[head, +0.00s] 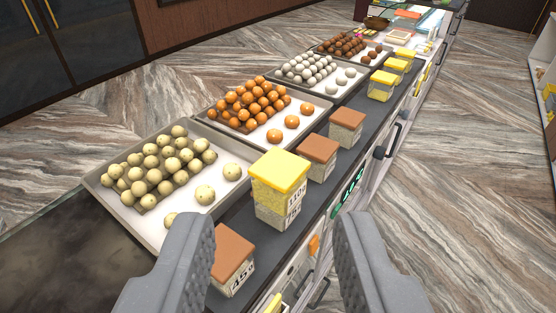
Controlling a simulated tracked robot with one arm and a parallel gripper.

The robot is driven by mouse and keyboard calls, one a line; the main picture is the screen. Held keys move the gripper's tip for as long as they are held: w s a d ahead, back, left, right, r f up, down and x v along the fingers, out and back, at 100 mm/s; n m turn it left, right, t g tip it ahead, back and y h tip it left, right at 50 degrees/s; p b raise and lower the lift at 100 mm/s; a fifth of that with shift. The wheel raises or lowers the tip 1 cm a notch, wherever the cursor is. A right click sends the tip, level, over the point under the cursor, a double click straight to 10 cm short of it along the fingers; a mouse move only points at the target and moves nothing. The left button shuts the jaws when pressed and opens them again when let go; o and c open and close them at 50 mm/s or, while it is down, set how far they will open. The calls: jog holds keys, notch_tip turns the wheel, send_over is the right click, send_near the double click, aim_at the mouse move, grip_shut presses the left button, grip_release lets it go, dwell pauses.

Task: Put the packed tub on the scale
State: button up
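My gripper (270,222) is open, its two grey fingers apart at the bottom of the head view with nothing between them. Ahead of it, a yellow-lidded clear tub (279,172) with pale contents and a printed label stands on the dark counter, seemingly stacked on another tub (277,214). A brown-lidded tub (232,262) marked 45 stands nearer, beside the left finger. More brown-lidded tubs (318,155) (347,125) stand farther along. I cannot tell which tub is the packed one. Green digits (348,187) glow at the counter's front; no scale plate is clearly visible.
Trays of round sweets line the counter's back: pale (103,188), orange (213,128), white (340,97) and brown. Several yellow-lidded tubs (382,84) stand farther along the counter. Dark handles (379,152) stick out from its front. The floor (455,200) to the right is clear.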

jog(key=shift+s, duration=0.15)
jog(key=o, duration=0.8)
jog(key=shift+w, duration=0.3)
jog(key=shift+o, duration=1.4)
jog(key=w+a+f+m+g+h+p, duration=0.1)
jog(key=w+f+m+g+h+p, duration=0.2)
jog(key=w, duration=0.6)
jog(key=shift+a+f+m+g+p, duration=0.2)
jog(key=shift+f+m+g+p, duration=0.15)
jog(key=shift+f, duration=0.1)
jog(key=m+g+h+p, duration=0.3)
jog(key=m, duration=0.1)
send_near(279, 174)
jog(key=shift+n, duration=0.25)
jog(key=x, duration=0.4)
jog(key=p+x, duration=0.1)
jog(key=x, duration=0.3)
jog(key=a+p+x, duration=0.1)
jog(key=x, duration=0.3)
jog(key=shift+w+d+f, duration=0.1)
jog(key=shift+w+f, duration=0.2)
jog(key=shift+f, duration=0.05)
